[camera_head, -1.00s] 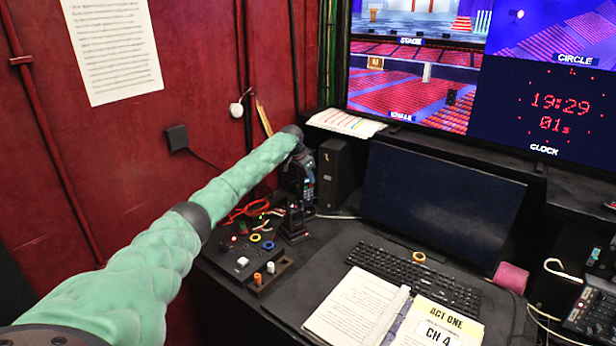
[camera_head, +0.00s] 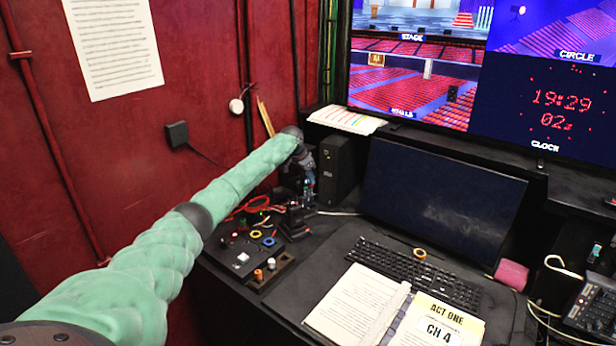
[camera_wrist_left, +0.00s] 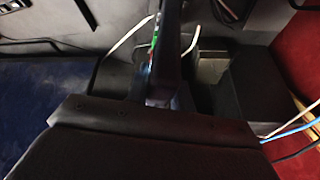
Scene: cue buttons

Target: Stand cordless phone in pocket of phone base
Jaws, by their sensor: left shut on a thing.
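My left gripper (camera_head: 306,172) is at the back left of the desk, at the end of the green-sleeved arm. It is shut on the dark cordless phone (camera_head: 307,192), which has small coloured keys and points down toward the desk. The phone also shows in the left wrist view (camera_wrist_left: 166,62) as a dark bar with green and red marks along its side. The dark phone base (camera_head: 294,224) stands on the desk just below the phone. A gap or contact between phone and pocket cannot be made out. My right gripper is not in view.
A black speaker-like box (camera_head: 342,168) stands close right of the gripper, and the red wall is close on its left. Cables, coloured rings and a button panel (camera_head: 243,262) lie in front. A monitor (camera_head: 440,195), keyboard (camera_head: 415,272) and open script (camera_head: 360,305) fill the right.

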